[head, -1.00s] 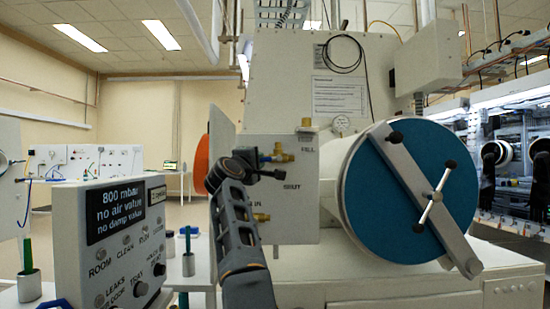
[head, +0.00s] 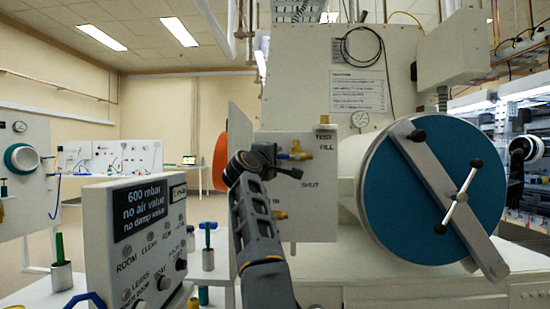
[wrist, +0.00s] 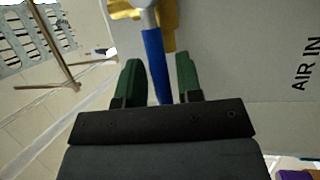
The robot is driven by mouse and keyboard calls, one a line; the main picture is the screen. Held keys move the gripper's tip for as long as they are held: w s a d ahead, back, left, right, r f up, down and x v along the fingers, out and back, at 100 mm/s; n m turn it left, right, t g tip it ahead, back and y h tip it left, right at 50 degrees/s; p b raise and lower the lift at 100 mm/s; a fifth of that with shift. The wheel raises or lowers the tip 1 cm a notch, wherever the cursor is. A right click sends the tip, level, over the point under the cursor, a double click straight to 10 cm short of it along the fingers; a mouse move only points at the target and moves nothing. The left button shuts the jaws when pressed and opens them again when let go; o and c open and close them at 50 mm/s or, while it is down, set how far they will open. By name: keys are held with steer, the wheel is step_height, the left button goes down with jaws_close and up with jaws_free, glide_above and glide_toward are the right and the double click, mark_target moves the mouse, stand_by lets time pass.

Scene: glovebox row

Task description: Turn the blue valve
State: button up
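The blue valve's lever (wrist: 156,65) shows in the wrist view as a straight blue handle on a pale stem, with a brass body (wrist: 170,18) behind it. My gripper (wrist: 159,68) has its green fingers on either side of the lever, with small gaps visible, so it looks open around it. The panel beside it reads "AIR IN" (wrist: 305,65).
A large blue round door (head: 400,205) with a grey bar stands right of the panel. A control box (head: 130,225) reading "600 mbar, no air value, no damp value" is at the left. A blue-handled tool (head: 208,236) and a green one (head: 60,249) stand in holders nearby.

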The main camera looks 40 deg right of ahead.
steer(key=shift+o, duration=0.6)
steer(key=shift+f, duration=0.1)
steer(key=shift+s+a+f+b, duration=0.1)
steer(key=shift+s+a+b, duration=0.05)
steer(key=shift+a+b, duration=0.15)
steer(key=b+v, duration=0.6)
steer(key=v, duration=0.7)
steer(key=shift+s, duration=0.15)
